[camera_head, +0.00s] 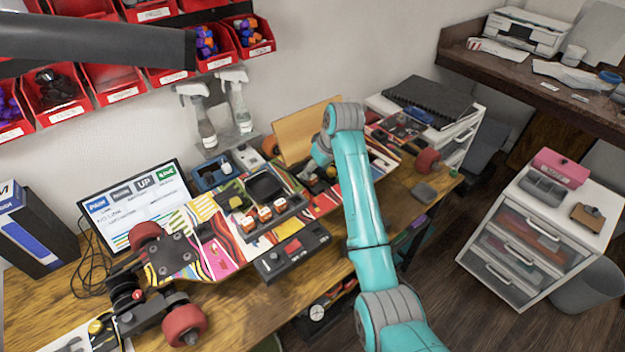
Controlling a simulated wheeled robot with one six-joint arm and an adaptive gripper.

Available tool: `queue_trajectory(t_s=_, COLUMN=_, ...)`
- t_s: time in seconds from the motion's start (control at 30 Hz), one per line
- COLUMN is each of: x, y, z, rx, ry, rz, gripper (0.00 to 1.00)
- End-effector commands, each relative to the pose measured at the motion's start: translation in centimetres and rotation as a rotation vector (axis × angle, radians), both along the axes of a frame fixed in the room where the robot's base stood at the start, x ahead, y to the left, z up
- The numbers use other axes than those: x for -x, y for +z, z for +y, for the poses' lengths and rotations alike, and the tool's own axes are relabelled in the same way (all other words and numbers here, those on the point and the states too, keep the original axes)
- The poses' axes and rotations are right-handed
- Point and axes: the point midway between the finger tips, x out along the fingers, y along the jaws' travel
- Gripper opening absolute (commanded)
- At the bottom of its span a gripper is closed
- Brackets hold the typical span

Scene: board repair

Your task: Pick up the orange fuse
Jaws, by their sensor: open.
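Several orange-and-white blocks that look like fuses sit in a diagonal row on the colourful skateboard deck (205,232). They are a left one (249,224), a middle one (264,214) and a right one (280,203). I cannot tell which of them is the orange fuse. My teal arm reaches over the bench from the lower right. My gripper (317,181) is small and dark in this view, above the deck to the right of the row. It is open and apart from the blocks. Its fingertips are hard to make out.
A black box (291,252) sits in front of the row. A wheel truck (165,310) and a monitor (135,205) are at the left. Spray bottles (238,105) and a wooden panel (305,130) stand behind. Red bins (55,95) hang on the wall.

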Motion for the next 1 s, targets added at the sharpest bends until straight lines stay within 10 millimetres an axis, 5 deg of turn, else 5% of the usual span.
queue_trajectory(t_s=0.5, x=-1.7, y=-4.9, z=0.9, rx=0.000, ry=0.000, rz=0.001, gripper=0.58)
queue_trajectory(t_s=0.77, x=-1.9, y=-5.1, z=1.0, rx=0.000, ry=0.000, rz=-0.001, gripper=0.58)
queue_trajectory(t_s=1.0, x=-1.8, y=-5.1, z=1.0, rx=-0.001, ry=0.000, rz=-0.001, gripper=0.05)
